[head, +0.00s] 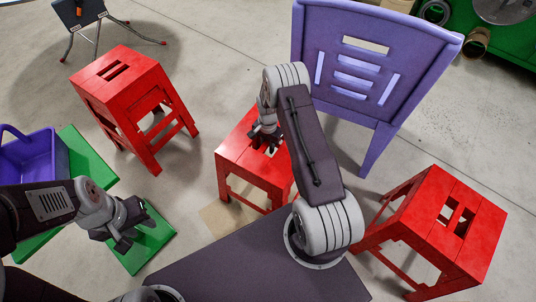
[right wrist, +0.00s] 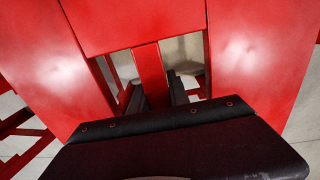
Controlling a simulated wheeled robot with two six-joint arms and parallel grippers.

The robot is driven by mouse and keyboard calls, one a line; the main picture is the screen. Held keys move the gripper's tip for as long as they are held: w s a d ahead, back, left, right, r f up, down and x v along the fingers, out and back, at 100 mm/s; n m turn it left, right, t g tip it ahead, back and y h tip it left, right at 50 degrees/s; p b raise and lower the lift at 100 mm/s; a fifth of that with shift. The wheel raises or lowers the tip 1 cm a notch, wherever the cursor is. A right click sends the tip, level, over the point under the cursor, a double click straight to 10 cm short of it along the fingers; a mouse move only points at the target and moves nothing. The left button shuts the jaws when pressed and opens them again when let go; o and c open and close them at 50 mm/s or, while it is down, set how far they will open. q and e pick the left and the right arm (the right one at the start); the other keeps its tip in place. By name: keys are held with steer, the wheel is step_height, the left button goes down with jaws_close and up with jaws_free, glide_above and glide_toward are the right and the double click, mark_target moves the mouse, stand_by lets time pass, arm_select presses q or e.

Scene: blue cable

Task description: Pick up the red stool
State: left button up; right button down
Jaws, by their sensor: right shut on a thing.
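Three red stools with slotted seats stand on the floor. My right gripper (head: 268,143) reaches down onto the seat of the middle red stool (head: 238,160), partly covering it. In the right wrist view, its two dark fingers (right wrist: 158,95) go into the seat slots on either side of the red middle bar (right wrist: 150,68) and are shut on it. The other red stools are at the upper left (head: 120,80) and right (head: 425,215). My left gripper (head: 134,230) is empty and looks open, above a green surface at lower left.
A purple chair (head: 365,80) stands close behind the middle stool and my right arm. A purple basket (head: 35,160) sits on a green piece (head: 88,155) at left. Green furniture (head: 505,35) is at upper right. Concrete floor is clear between the left and middle stools.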

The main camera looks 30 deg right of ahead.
steer(key=shift+r, duration=0.15)
stand_by(0.3)
step_height(320, 180, up, 10)
steer(key=p, duration=0.4)
stand_by(1.0)
